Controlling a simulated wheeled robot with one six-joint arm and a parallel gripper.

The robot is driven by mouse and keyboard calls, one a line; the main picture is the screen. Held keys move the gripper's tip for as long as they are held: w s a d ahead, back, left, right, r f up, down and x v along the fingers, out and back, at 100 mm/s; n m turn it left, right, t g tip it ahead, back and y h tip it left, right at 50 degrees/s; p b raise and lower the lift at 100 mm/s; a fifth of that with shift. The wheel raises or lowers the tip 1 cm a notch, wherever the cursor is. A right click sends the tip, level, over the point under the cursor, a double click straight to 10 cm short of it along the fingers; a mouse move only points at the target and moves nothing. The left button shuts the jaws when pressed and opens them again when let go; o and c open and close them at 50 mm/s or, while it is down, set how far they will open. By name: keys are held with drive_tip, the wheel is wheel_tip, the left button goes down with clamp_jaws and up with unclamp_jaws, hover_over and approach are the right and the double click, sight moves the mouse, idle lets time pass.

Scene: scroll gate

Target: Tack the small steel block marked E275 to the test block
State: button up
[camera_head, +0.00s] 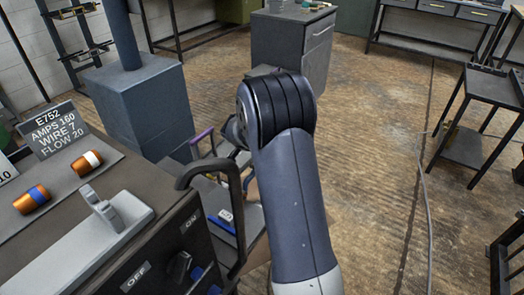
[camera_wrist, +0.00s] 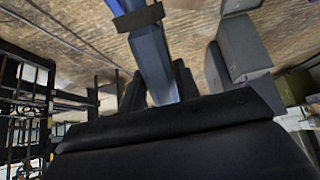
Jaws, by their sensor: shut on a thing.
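In the wrist view my gripper (camera_wrist: 158,75) is shut on a long blue-grey bar (camera_wrist: 151,55) with a dark band across it. I cannot tell what tool or part the bar is. In the head view my gripper is mostly hidden behind my arm. No block marked E275 can be made out, and I cannot tell which thing is the test block. A card (camera_head: 55,133) on the machine at the left reads E752, AMPS 160, WIRE 7, FLOW 20.
A blue-grey pedestal (camera_head: 140,105) and a grey cabinet (camera_head: 290,48) stand behind. A dark stand (camera_head: 492,88) and a cable (camera_head: 422,190) are right. Floor between is clear.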

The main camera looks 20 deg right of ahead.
clamp_jaws()
drive_tip(key=shift+s+a+r+b, duration=0.15)
drive_tip(key=shift+s+a+b, duration=0.15)
drive_tip(key=shift+a+b, duration=0.25)
drive_tip(key=shift+d+b, duration=0.1)
drive_tip(key=shift+b, duration=0.5)
idle(0.4)
drive_tip(key=shift+s+a+f+b, duration=0.3)
drive_tip(key=shift+a+f+b, duration=0.2)
drive_tip(key=shift+b, duration=0.95)
idle(0.3)
drive_tip(key=shift+w+d+r+p, duration=0.4)
drive_tip(key=shift+r+p, duration=0.1)
drive_tip(key=shift+r, duration=0.15)
drive_tip(key=shift+w+d+r+p, duration=0.65)
drive_tip(key=shift+d+r, duration=0.15)
drive_tip(key=shift+d, duration=0.2)
drive_tip(key=shift+w+d+r+p, duration=0.65)
drive_tip(key=shift+d+r, duration=0.2)
drive_tip(key=shift+d, duration=0.1)
drive_tip(key=shift+w+d+r+p, duration=0.6)
drive_tip(key=shift+d+r, duration=0.2)
drive_tip(key=shift+d, duration=0.2)
drive_tip(key=shift+s, duration=0.1)
